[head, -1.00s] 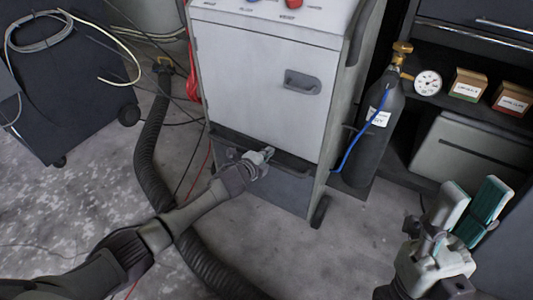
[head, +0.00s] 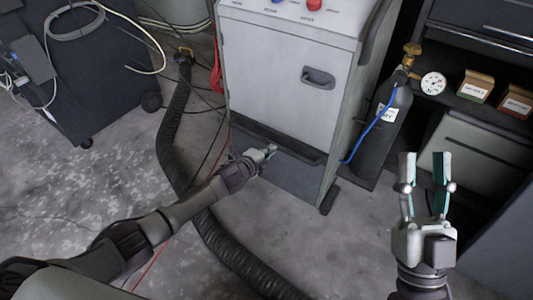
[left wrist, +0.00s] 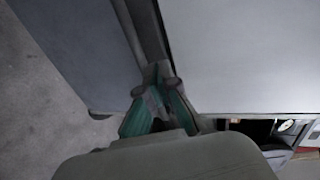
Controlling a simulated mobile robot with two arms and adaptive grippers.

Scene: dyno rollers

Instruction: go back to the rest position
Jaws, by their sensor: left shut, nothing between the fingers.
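My left gripper (head: 264,153) is shut and empty, in front of the lower part of the grey cabinet (head: 275,85) in the head view. Its tips overlap the dark ledge under the cabinet door; I cannot tell whether they touch it. In the left wrist view its fingers (left wrist: 157,98) are close together, with the pale cabinet panel (left wrist: 245,55) right beyond them. My right gripper (head: 426,168) is open and empty at the right, fingers pointing up the picture, with a clear gap between them.
A dark gas cylinder (head: 377,135) with a blue hose stands right of the cabinet. A gauge (head: 433,83) and small boxes (head: 475,87) sit on the shelf. A thick black hose (head: 172,125) runs across the floor beside my left arm. A dark wheeled unit (head: 85,85) stands at the left.

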